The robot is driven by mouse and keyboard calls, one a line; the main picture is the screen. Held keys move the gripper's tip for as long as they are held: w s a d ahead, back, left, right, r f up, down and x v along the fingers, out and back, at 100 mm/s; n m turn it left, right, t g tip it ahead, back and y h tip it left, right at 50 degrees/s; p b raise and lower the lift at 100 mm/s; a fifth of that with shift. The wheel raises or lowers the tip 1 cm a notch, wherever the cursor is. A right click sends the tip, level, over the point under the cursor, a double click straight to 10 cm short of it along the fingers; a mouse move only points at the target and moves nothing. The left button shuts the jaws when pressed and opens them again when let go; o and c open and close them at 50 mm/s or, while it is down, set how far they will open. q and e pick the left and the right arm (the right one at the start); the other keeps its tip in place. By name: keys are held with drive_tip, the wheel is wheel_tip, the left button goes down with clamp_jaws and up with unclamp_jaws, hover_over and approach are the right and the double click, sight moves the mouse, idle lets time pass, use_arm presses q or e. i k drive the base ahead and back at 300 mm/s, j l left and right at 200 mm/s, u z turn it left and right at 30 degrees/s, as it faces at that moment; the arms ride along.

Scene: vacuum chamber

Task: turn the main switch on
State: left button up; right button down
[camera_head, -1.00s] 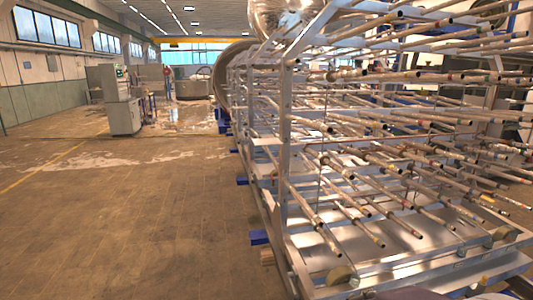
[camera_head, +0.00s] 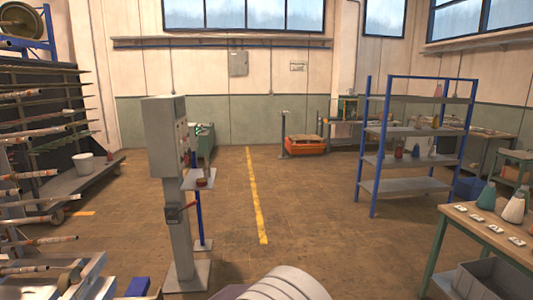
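A grey upright control cabinet (camera_head: 165,138) on a post stands left of centre. Its front faces right and shows only at a steep angle, so its controls are too small to tell. A grey box (camera_head: 238,63) hangs on the far wall. I cannot tell which of these carries the main switch, or how it is set. Neither of my grippers shows.
A rack with rods (camera_head: 35,173) stands at the left. A blue-framed shelf (camera_head: 408,185) stands right of centre, and a wooden table (camera_head: 484,232) with bottles is at the near right. An orange cart (camera_head: 305,145) is at the back. Floor around the yellow line (camera_head: 256,200) is clear.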

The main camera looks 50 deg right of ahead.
sight(185, 159)
drive_tip(key=i+l+z, duration=0.85)
drive_tip(key=i+l, duration=0.1)
